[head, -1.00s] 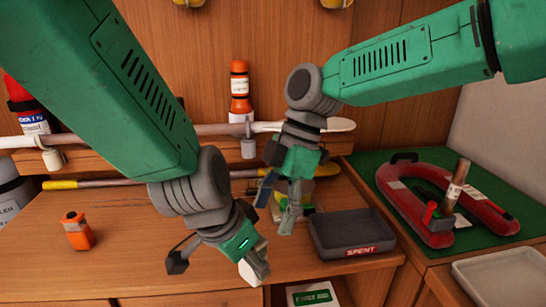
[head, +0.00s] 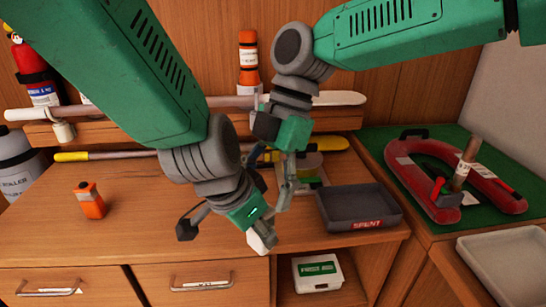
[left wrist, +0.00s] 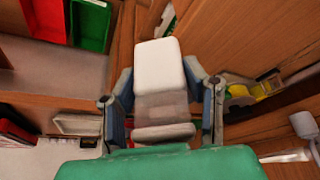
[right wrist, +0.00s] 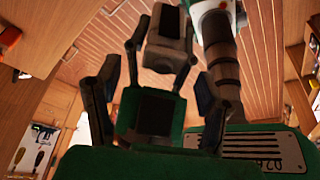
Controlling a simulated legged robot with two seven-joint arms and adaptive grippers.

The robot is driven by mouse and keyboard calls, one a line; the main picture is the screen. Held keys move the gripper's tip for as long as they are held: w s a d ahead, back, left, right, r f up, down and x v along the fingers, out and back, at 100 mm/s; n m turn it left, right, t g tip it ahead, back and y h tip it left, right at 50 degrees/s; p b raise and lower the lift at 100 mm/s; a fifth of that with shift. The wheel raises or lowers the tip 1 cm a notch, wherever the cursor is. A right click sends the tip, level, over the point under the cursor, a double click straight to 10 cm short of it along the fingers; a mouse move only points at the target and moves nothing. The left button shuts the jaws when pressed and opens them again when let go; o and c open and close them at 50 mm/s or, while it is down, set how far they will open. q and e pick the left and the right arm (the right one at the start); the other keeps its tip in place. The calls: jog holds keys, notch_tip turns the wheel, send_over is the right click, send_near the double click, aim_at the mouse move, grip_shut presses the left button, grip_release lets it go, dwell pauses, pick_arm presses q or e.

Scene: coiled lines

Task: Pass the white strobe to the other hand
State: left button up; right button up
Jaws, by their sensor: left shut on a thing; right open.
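The white strobe (head: 262,238) is held in my left gripper (head: 257,232), above the front part of the wooden worktop. In the left wrist view the strobe (left wrist: 158,65) is a white block with a translucent lower section, between the two fingers. My left gripper is shut on it. My right gripper (head: 287,192) is open and empty, pointing down just behind and to the right of the strobe in the head view. No contact between the right fingers and the strobe shows. In the right wrist view the right fingers (right wrist: 155,85) stand apart, with part of my left arm beyond them.
A dark tray marked SPENT (head: 358,207) lies close to the right of the grippers. An orange device (head: 90,200) stands on the worktop's left. A red horseshoe-shaped float (head: 420,185) lies on a green mat. A white box (head: 318,272) sits in an open shelf below.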

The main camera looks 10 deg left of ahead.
jog(key=shift+x, duration=1.15)
jog(key=c, duration=1.3)
pick_arm(q)
jog(key=o, duration=1.4)
jog(key=shift+r, duration=0.15)
